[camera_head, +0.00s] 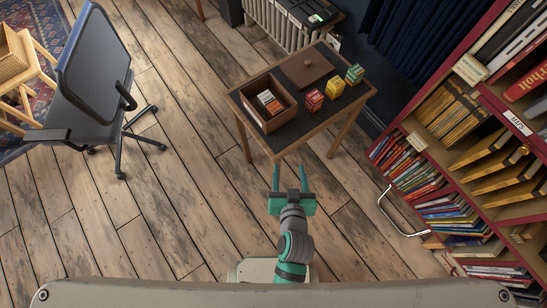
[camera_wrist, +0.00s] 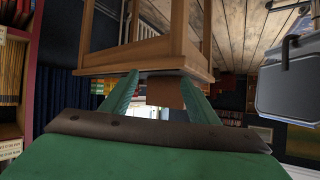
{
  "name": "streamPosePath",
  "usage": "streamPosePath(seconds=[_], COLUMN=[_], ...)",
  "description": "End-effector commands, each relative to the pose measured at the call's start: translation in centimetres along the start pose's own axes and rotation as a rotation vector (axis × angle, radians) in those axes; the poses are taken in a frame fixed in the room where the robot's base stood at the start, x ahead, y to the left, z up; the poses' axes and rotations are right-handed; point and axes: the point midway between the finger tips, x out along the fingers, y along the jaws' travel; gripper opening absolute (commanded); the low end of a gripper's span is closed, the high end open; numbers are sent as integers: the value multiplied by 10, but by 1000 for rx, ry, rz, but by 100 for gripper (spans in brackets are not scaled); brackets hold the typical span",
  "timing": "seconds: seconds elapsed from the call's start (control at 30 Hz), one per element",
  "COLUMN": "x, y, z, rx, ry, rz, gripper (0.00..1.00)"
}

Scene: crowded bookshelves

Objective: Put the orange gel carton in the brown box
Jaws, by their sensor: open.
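The brown box (camera_head: 251,108) stands open on the left part of a small dark-topped table. Inside it lie a white-and-dark item (camera_head: 265,97) and an orange-red carton (camera_head: 274,107). Labels are too small to read, so I cannot tell which is gel. My gripper (camera_head: 290,174) is open and empty, just short of the table's near edge. In the wrist view its fingers (camera_wrist: 158,97) are apart, with a brown block shape beyond.
The table (camera_head: 292,133) also holds a brown lid-like panel (camera_head: 306,65) with a knob at the back. A full bookshelf (camera_head: 455,150) stands on the right. An office chair (camera_head: 95,75) stands on the left. The wooden floor between chair and table is clear.

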Motion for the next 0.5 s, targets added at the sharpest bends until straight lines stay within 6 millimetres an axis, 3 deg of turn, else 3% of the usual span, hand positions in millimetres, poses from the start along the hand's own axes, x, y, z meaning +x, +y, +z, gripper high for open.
streamPosePath(seconds=[0.03,0.2,0.5], x=[-14,-60,-145], y=[-3,-10,-37], z=[11,22,14], rx=[-1,-16,-62], ry=[3,64,198], rz=[17,69,53], gripper=[54,54,54])
